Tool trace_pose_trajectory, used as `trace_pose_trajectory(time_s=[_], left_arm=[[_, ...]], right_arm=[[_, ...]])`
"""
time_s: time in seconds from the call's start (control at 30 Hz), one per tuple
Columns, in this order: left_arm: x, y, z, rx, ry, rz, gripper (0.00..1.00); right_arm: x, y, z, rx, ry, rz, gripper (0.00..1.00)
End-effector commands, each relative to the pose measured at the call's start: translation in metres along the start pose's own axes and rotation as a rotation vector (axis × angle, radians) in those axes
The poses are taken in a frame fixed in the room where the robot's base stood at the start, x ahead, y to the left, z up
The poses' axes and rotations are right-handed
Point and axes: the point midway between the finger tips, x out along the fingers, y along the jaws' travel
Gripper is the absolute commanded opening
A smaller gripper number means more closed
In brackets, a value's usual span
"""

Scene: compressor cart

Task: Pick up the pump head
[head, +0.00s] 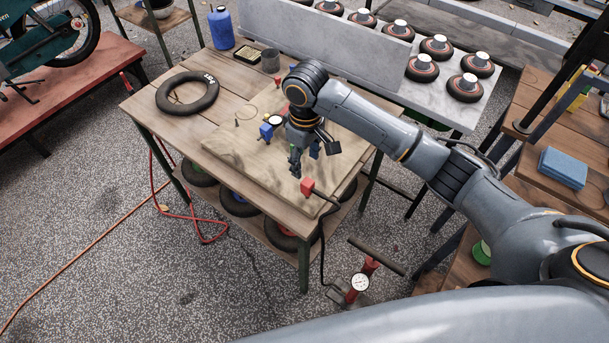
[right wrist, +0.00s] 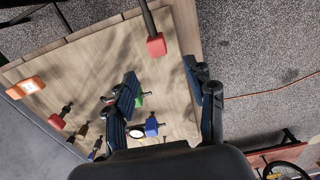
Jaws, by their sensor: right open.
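The pump head (head: 307,187) is a small red block on the end of a black hose, at the front right edge of the wooden table (head: 210,135). It also shows in the right wrist view as a red block (right wrist: 156,45) near the top, with its hose running up out of the picture. My right gripper (head: 305,158) is over the table, behind the pump head in the head view. In the right wrist view its two fingers (right wrist: 160,78) are spread, with no object held between them. The pump head lies beyond the fingertips, apart from them.
A blue fitting (head: 266,131) and a small gauge (head: 276,120) sit beside my right gripper. A black tyre (head: 187,93) lies at the table's left. The floor pump with a gauge (head: 360,283) stands below. An orange item (right wrist: 25,87) lies at the board's edge.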

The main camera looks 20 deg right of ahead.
Motion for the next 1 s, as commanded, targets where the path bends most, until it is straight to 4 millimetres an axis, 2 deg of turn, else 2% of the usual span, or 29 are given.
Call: trace_pose_trajectory(time_s=[0.1,0.3,0.57,0.7,0.83,1.0], left_arm=[[-0.005,0.000,-0.001,0.000,0.000,0.000,0.40],[-0.009,0.000,-0.001,0.000,0.000,0.000,0.40],[-0.016,0.000,-0.002,0.000,0.000,0.000,0.40],[-0.026,0.000,-0.003,0.000,0.000,0.000,0.40],[-0.026,0.000,-0.004,0.000,0.000,0.000,0.40],[-0.026,0.000,-0.004,0.000,0.000,0.000,0.40]], right_arm=[[0.026,-0.001,0.002,0.000,-0.005,-0.002,0.55],[0.059,0.000,0.001,0.000,-0.002,-0.001,0.55],[0.078,0.001,0.004,0.000,-0.002,0.000,0.55],[0.098,0.005,0.009,0.000,-0.003,0.000,0.55],[0.116,0.004,0.008,-0.001,0.000,0.000,0.55],[0.122,0.005,0.008,-0.002,0.001,0.001,0.55]])
